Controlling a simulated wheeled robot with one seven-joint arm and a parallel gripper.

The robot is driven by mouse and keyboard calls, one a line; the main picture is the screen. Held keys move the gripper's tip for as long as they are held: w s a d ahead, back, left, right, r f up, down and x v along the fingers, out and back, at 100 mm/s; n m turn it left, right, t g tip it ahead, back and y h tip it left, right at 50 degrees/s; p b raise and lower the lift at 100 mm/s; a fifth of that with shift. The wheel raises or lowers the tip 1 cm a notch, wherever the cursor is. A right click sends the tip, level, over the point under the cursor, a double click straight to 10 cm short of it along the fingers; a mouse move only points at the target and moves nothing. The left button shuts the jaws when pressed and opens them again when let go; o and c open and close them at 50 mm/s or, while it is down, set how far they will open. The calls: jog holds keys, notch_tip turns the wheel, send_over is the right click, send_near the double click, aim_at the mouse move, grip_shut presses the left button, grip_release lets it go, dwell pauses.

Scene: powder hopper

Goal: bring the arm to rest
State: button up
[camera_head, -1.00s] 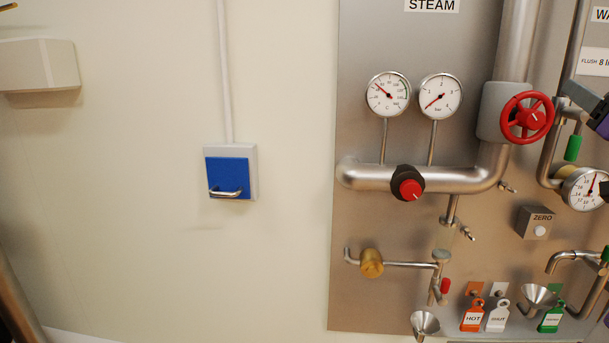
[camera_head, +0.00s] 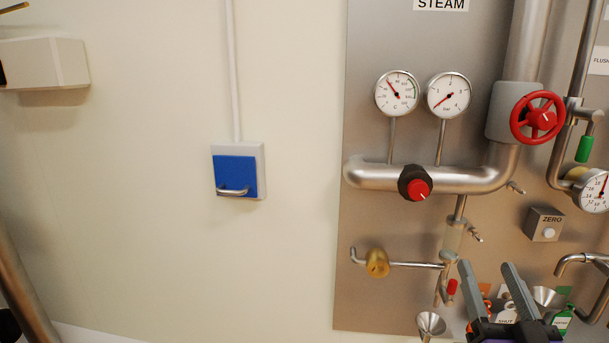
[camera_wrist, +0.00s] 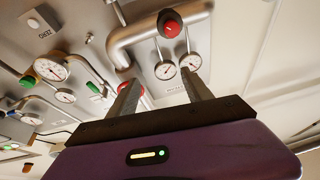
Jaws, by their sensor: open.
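My gripper (camera_head: 488,285) is at the lower right of the head view, in front of the steam panel (camera_head: 385,290). Its two grey fingers stand apart and point up, with nothing between them. It hides part of the hanging tags. In the wrist view my gripper (camera_wrist: 163,90) also shows open and empty, with the panel's gauges and pipe beyond the fingers.
The panel carries two dial gauges (camera_head: 397,93), a red handwheel (camera_head: 538,117), a red-capped knob (camera_head: 417,187), a ZERO box (camera_head: 545,224) and a funnel (camera_head: 430,323). A blue-fronted box (camera_head: 236,176) is on the wall to the left.

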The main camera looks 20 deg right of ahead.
jog(key=s+a+f+n+g+y, duration=0.4)
jog(key=s+a+f+y, duration=0.7)
jog(key=s+a+f, duration=0.9)
jog(key=s+a+n, duration=0.2)
jog(key=a, duration=0.1)
jog(key=shift+s+a+f+n, duration=0.25)
jog(key=shift+s+a+n, duration=0.05)
jog(key=shift+a+n, duration=0.1)
